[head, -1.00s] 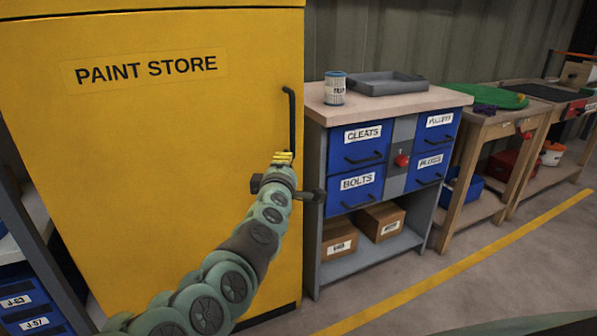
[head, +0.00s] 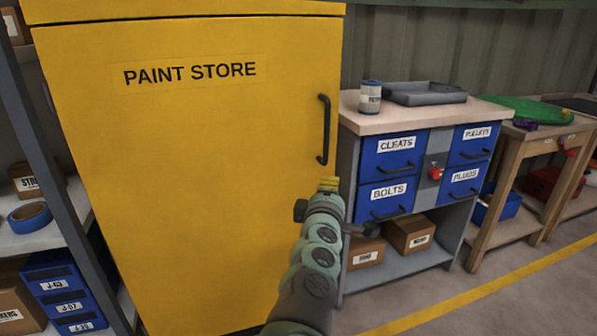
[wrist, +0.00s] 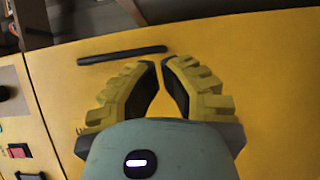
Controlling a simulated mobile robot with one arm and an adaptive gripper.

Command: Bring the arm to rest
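My gripper (head: 328,183) is held up in front of the yellow paint store cabinet (head: 200,170), just below the door's black handle (head: 323,130) in the head view. In the wrist view its two yellow fingers (wrist: 161,62) curve inward and their tips nearly meet, with nothing between them. The handle shows beyond the fingertips in the wrist view (wrist: 122,55), apart from them. The cabinet door looks closed.
Right of the cabinet stands a workbench (head: 430,112) with blue drawers, a tin (head: 371,97) and a grey tray (head: 425,94) on top. A shelf rack (head: 30,240) with blue bins stands at the left. Floor (head: 500,292) is clear at the lower right.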

